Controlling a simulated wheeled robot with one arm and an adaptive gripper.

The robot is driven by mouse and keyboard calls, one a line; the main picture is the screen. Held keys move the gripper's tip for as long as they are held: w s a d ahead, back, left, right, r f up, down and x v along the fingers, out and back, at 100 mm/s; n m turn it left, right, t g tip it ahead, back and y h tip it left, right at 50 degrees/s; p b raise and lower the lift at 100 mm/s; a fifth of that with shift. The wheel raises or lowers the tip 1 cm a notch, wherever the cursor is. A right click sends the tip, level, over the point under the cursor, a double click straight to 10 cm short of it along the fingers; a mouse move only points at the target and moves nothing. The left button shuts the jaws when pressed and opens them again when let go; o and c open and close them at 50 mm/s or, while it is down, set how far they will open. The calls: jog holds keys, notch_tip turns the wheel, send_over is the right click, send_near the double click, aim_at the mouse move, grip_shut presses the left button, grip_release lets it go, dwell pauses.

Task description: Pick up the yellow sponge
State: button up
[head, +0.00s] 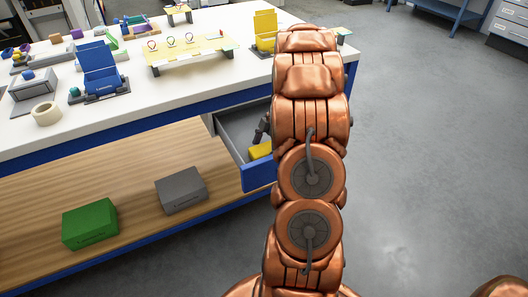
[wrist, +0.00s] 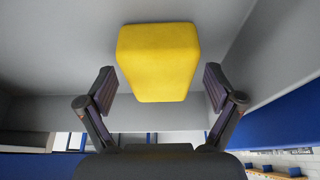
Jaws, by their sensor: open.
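The yellow sponge (wrist: 158,62) lies on the grey floor of an open drawer (head: 238,132). In the wrist view it sits between and a little beyond the tips of my gripper (wrist: 160,90), with a gap on each side. My gripper is open and empty. In the head view the sponge (head: 260,150) is partly hidden behind my arm, and only a dark bit of my gripper (head: 262,130) shows above it.
The drawer's grey side wall (wrist: 240,65) stands close on the right in the wrist view. The white worktop (head: 190,85) is above the drawer. A green box (head: 90,224) and a grey box (head: 181,190) stand on the wooden lower shelf (head: 135,205).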

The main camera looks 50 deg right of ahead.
aim_at(264, 149)
jog(key=shift+c, duration=0.3)
jog(key=c, duration=0.9)
notch_tip(264, 149, up, 10)
jog(key=shift+r+b, duration=0.1)
jog(key=shift+b, duration=0.4)
